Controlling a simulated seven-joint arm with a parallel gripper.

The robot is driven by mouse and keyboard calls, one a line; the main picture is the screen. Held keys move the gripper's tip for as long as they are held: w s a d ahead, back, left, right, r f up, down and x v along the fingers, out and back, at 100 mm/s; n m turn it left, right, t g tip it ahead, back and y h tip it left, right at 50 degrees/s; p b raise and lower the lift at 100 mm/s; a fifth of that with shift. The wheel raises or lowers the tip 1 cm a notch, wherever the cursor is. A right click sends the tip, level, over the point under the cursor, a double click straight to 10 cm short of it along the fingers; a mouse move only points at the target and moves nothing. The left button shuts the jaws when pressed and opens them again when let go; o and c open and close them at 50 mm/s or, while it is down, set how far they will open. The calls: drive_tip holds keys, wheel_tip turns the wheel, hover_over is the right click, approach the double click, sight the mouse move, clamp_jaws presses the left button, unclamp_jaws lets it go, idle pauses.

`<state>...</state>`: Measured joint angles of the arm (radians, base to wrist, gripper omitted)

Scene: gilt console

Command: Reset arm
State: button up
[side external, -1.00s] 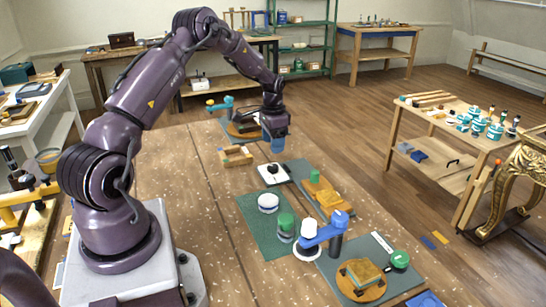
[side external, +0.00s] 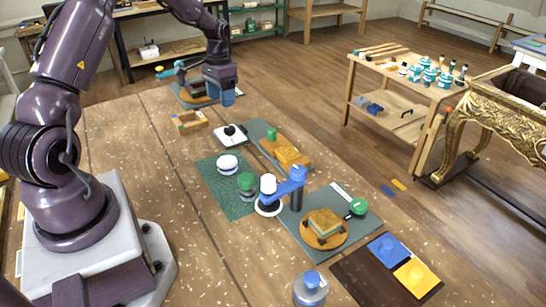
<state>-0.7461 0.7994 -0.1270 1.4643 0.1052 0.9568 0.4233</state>
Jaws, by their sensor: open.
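My gripper (side external: 228,97) hangs at the far part of the wooden work table (side external: 125,135), with its blue fingers pointing down. It is open, and I see nothing between the fingers. It is in front of a grey mat at the far end that carries a round brown board and a teal clamp-like tool (side external: 178,72). A small wooden tray (side external: 189,122) lies to its lower left. A white plate with a black knob (side external: 231,134) lies below it in the picture, apart from the fingers.
A green mat (side external: 212,185) holds white and green jars. Nearer are a blue swing-arm tool (side external: 290,187), a round board with a stacked block (side external: 323,228), and a dark mat (side external: 360,285) with blue and yellow pieces. A grey blue-topped jar (side external: 310,288) stands at the front. The table's left side is clear.

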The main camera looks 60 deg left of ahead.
drive_tip(key=s+d+r+t, duration=0.2)
drive_tip(key=s+d+r, duration=0.3)
drive_tip(key=d+r, duration=0.2)
drive_tip(key=s+d+r+m+t, duration=0.1)
drive_tip(key=s+d+r, duration=0.5)
drive_tip(key=d, duration=0.6)
drive_tip(key=s+d+r+m+t, duration=0.1)
drive_tip(key=s+d+r+t, duration=0.2)
drive_tip(key=s+d+r, duration=0.3)
drive_tip(key=d+r, duration=0.2)
drive_tip(key=d, duration=0.1)
drive_tip(key=shift+s+d+y, duration=0.25)
drive_tip(key=shift+d+y, duration=0.05)
drive_tip(key=shift+d, duration=0.1)
